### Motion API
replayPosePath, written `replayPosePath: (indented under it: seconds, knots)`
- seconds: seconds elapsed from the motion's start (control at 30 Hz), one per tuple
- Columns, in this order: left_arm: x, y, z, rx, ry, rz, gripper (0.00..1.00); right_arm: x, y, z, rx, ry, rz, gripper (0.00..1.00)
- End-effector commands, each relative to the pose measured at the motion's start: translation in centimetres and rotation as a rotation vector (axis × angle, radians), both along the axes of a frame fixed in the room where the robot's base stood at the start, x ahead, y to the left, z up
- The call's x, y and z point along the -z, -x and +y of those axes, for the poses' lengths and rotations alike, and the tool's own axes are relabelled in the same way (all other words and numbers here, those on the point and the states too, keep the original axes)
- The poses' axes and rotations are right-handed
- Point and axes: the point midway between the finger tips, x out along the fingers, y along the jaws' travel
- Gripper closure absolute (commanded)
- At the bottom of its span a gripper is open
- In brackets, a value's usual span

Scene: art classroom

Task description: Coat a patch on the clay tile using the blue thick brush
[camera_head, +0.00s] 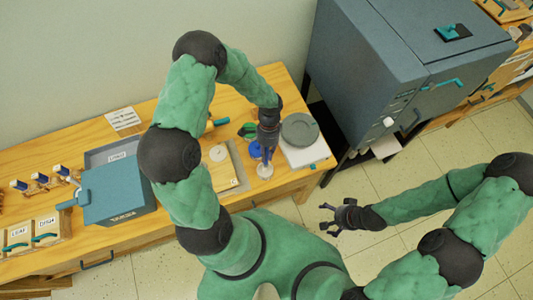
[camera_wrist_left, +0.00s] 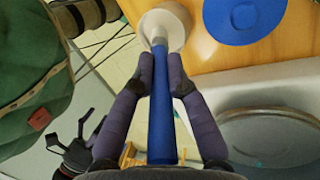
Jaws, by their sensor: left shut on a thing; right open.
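My left gripper (camera_head: 267,148) is shut on the blue thick brush, above the right end of the wooden table. In the left wrist view the blue brush (camera_wrist_left: 162,115) stands between the fingers (camera_wrist_left: 162,75). Its far end meets a small white round container (camera_wrist_left: 166,22); whether the bristles are inside cannot be told. The container also shows in the head view (camera_head: 265,170), just below the gripper. A pale tile-like slab (camera_head: 222,178), probably the clay tile, lies left of the gripper, partly hidden by my arm. My right gripper (camera_head: 338,216) is open and empty, off the table over the floor.
A blue round piece (camera_wrist_left: 242,15) lies near the container. A grey disc (camera_head: 300,130) on a white base stands right of my left gripper. A blue-grey box (camera_head: 117,190) and labelled trays (camera_head: 30,236) are at left. A large grey cabinet (camera_head: 400,75) stands right of the table.

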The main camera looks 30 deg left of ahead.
Motion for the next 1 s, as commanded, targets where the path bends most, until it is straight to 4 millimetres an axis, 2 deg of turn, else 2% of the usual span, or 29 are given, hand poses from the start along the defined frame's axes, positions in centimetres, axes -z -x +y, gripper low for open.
replayPosePath:
  seconds: [0.33,1.0]
  knots:
    - [-0.4,0.2,-0.1,0.001,0.001,0.003,1.0,-0.4,0.0,0.0,0.0,0.0,0.0,0.05]
    - [-5.1,0.0,0.0,0.001,0.0,0.001,1.0,-3.7,0.0,0.0,0.0,0.0,0.0,0.05]
